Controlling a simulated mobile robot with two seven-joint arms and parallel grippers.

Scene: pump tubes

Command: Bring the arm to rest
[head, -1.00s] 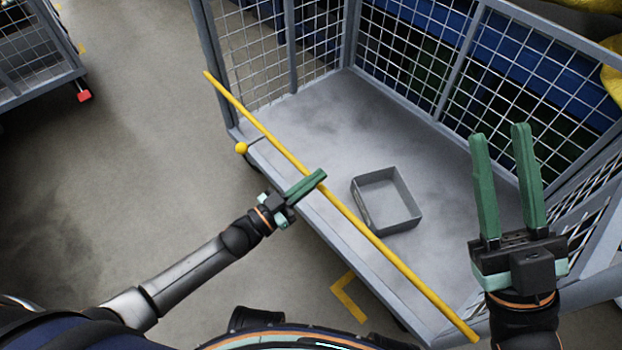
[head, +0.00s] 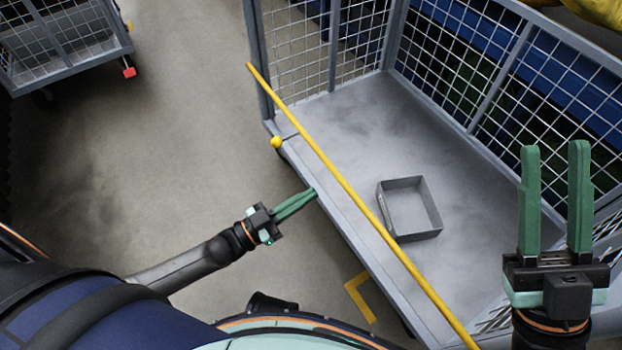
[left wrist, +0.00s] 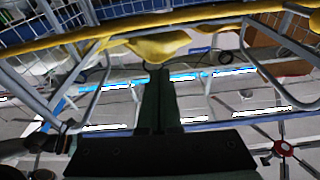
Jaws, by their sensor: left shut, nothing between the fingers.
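My left gripper (head: 296,204) has dark green fingers, shut together with nothing between them, beside the front edge of the grey mesh cart (head: 335,215). In the left wrist view its closed fingers (left wrist: 160,100) point up the picture. My right gripper (head: 555,195) has two green fingers standing apart at the right of the head view, over the cart's right end. It is open and empty.
A yellow bar (head: 350,192) runs across the cart's open front. A grey open bin (head: 409,235) stands on the cart's deck and looks empty. Another mesh cart (head: 65,65) stands at the upper left. The floor (head: 150,170) between the carts is clear.

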